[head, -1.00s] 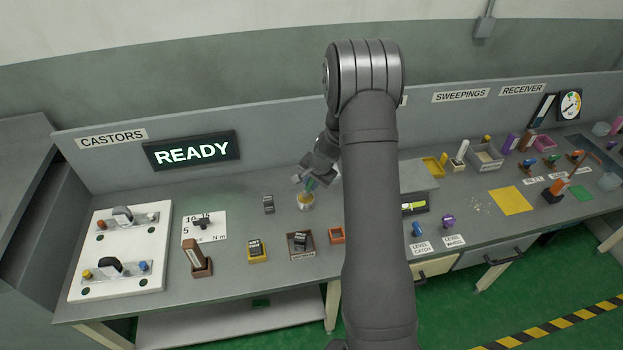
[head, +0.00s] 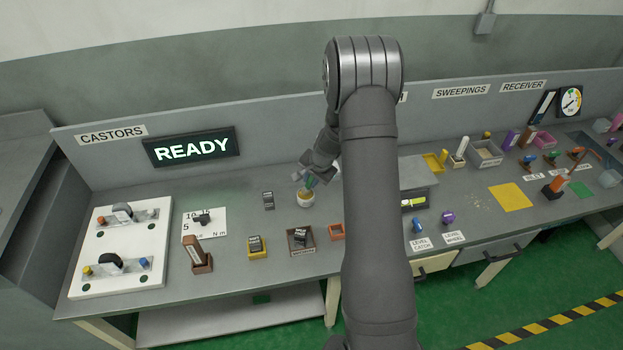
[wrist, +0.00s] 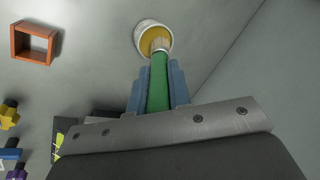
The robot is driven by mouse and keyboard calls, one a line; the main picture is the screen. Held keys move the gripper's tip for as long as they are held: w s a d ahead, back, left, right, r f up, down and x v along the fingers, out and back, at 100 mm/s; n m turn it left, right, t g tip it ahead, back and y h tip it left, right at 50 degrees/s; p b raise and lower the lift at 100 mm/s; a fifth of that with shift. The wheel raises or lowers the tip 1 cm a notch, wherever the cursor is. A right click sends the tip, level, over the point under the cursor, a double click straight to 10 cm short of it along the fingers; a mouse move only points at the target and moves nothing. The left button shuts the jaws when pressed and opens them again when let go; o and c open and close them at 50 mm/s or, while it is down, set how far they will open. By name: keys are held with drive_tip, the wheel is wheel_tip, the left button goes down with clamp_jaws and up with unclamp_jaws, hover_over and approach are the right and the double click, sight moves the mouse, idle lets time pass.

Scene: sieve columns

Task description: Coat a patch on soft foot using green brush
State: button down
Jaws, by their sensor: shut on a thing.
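My gripper (wrist: 160,90) is shut on the green brush (wrist: 158,85), whose handle runs between the two blue-grey fingers. The brush's pale tip points into a white pot (wrist: 140,33) with an amber inside. In the head view the gripper (head: 309,181) hangs just above this pot (head: 306,199), brush pointing down. The bristles overlap the pot's mouth; I cannot tell whether they touch its contents. I cannot tell which thing is the soft foot.
Near the front stand a yellow tray (head: 258,256), a brown tray (head: 292,249) and an orange open frame (head: 336,232). A small dark block (head: 268,200) lies left of the pot. A lit READY sign (head: 191,150) is behind.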

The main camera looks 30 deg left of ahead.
drive_tip(key=shift+f, duration=0.5)
idle(1.2)
drive_tip(key=shift+r, duration=0.1)
drive_tip(key=shift+r, duration=3.45)
